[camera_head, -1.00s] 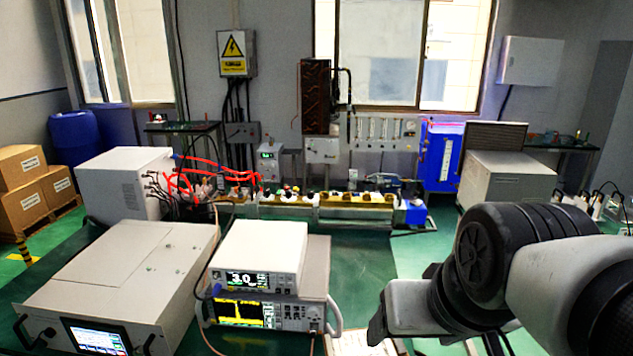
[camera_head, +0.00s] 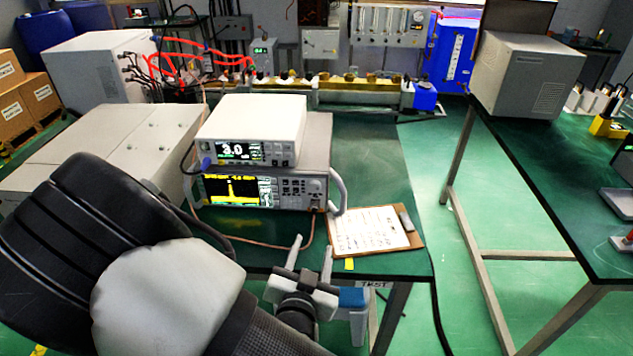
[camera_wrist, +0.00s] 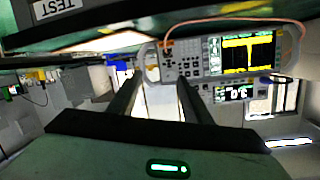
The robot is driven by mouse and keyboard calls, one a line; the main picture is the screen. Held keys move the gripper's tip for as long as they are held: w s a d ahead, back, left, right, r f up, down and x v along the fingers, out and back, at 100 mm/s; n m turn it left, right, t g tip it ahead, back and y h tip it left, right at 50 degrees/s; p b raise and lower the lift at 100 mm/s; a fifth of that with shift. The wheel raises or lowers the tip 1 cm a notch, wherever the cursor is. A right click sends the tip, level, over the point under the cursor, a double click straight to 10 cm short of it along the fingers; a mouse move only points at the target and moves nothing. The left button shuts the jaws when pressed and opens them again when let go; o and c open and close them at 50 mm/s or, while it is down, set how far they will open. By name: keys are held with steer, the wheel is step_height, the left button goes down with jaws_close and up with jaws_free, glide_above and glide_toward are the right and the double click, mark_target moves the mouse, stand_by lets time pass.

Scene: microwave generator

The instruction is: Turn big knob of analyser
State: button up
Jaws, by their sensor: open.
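The analyser (camera_head: 255,190) is the lower of two stacked bench instruments, with a yellow trace on its screen. It also shows upside down in the wrist view (camera_wrist: 198,69). Its big knob (camera_head: 315,186) is a small round shape at the right of its front panel; in the wrist view the knob (camera_wrist: 152,73) appears between the fingertips. My gripper (camera_head: 312,256) is open and empty, in front of the table edge, below and apart from the analyser. In the wrist view my gripper (camera_wrist: 159,80) points towards the knob end of the panel.
A white instrument (camera_head: 252,130) reading 3.0 sits on the analyser. A handle (camera_head: 337,192) stands out at the analyser's right side. A clipboard (camera_head: 372,230) lies on the green table to the right. A cable (camera_head: 270,243) runs along the table front.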

steer(key=a+r+n+t+y+b, duration=0.1)
steer(key=n+t, duration=0.1)
steer(key=t, duration=0.1)
steer(key=b, duration=0.7)
glide_toward(314, 188)
steer(key=w, duration=0.7)
steer(key=shift+w+d+r, duration=0.15)
steer(key=c, duration=1.1)
